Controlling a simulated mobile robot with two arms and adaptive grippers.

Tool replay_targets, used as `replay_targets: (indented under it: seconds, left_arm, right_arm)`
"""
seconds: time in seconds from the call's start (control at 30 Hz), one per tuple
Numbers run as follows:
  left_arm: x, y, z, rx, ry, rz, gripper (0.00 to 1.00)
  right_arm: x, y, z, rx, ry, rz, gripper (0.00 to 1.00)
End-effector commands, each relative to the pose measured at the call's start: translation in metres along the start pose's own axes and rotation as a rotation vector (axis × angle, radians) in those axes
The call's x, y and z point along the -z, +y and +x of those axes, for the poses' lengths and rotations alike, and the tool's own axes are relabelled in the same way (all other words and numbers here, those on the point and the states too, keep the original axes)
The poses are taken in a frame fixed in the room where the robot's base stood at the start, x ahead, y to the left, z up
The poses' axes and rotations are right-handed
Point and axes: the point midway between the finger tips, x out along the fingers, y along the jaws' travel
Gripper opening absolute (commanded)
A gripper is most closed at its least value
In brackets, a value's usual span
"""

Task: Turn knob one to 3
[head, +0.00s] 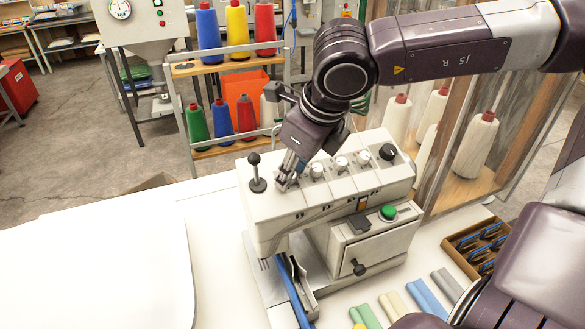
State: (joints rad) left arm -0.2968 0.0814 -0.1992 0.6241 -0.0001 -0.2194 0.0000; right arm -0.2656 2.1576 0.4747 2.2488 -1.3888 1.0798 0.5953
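The white machine (345,215) stands on the white table, with a row of small white knobs along its sloped top. Three of these show clearly: one (317,170), another (341,162) and a third (363,157). My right gripper (287,180) reaches down from above at the left end of this row, where knob one would be. Its narrow fingers are close together there and hide that knob, so its setting and any grip on it cannot be seen. My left gripper is not in view.
A black lever (257,172) stands just left of the gripper. A black dial (388,151) and a green button (388,212) are on the machine's right. A wooden tray (456,250) and coloured strips (425,298) lie at right. A white pillow-like sheet (95,265) covers the left.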

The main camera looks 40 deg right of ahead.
Motion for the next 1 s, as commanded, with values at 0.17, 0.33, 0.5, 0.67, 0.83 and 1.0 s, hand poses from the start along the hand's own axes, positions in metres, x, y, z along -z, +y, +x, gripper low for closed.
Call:
replay_targets:
  seconds: [0.17, 0.33, 0.5, 0.67, 0.83, 1.0]
  left_arm:
    - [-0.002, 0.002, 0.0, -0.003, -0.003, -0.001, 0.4]
    - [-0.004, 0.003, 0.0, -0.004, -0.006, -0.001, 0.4]
    - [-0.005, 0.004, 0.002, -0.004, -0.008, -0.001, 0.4]
    - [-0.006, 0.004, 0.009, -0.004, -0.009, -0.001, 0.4]
    - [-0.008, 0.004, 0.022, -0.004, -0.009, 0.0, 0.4]
    - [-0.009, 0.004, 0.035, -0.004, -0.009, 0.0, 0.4]
  right_arm:
    - [0.0, 0.0, 0.0, 0.0, 0.0, 0.0, 0.08]
    - [0.0, 0.0, 0.0, 0.0, -0.001, 0.0, 0.0]
    - [0.0, 0.0, 0.0, -0.001, -0.001, -0.013, 0.0]
    - [0.0, 0.0, 0.001, -0.005, -0.001, -0.061, 0.0]
    - [0.0, 0.0, 0.003, -0.015, 0.002, -0.166, 0.0]
    - [0.0, -0.001, 0.003, -0.029, 0.009, -0.313, 0.0]
